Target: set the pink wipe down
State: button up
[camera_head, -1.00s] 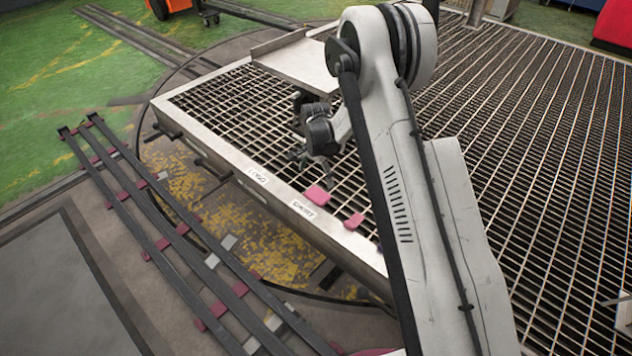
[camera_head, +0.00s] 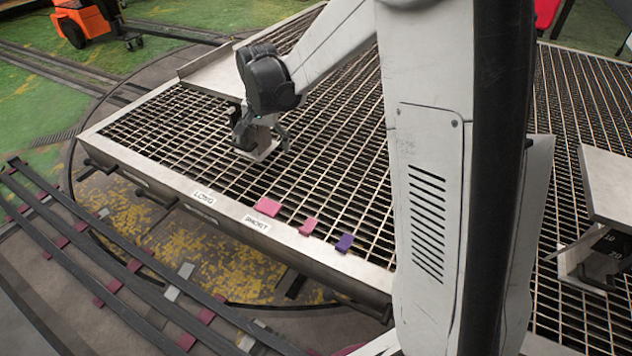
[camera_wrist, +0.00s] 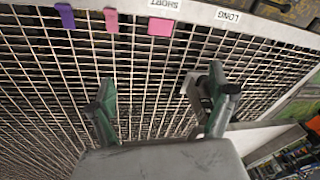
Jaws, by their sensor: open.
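A larger pink wipe (camera_head: 268,206) lies flat on the grating beside the "SHORT" label, near the metal rim. A smaller pink piece (camera_head: 308,227) and a purple piece (camera_head: 345,242) lie in a row to its right. In the wrist view the larger pink wipe (camera_wrist: 160,26), the smaller pink piece (camera_wrist: 111,20) and the purple piece (camera_wrist: 66,15) show along the top. My gripper (camera_wrist: 162,90) is open, its fingers wide apart with grating between them. In the head view my gripper (camera_head: 262,138) is over the grating, apart from the pieces. A pale flat part shows by one finger; I cannot tell what it is.
The "LONG" label (camera_head: 203,197) and "SHORT" label (camera_head: 257,223) are on the rim. A raised metal plate (camera_head: 215,75) stands at the grating's far left. A box-like metal stand (camera_head: 610,185) is at right. Grating around my gripper is mostly clear.

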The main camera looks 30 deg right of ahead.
jog(key=s+r+n+t, duration=0.2)
jog(key=s+r+n, duration=0.1)
jog(key=s+r, duration=0.95)
jog(key=s+f+n+t, duration=0.1)
jog(key=s+n, duration=0.3)
jog(key=s, duration=1.3)
jog(key=shift+s+d+t, duration=0.15)
jog(key=shift+d+t, duration=0.05)
jog(key=shift+t, duration=0.7)
notch_tip(320, 180, up, 14)
jog(key=p, duration=1.4)
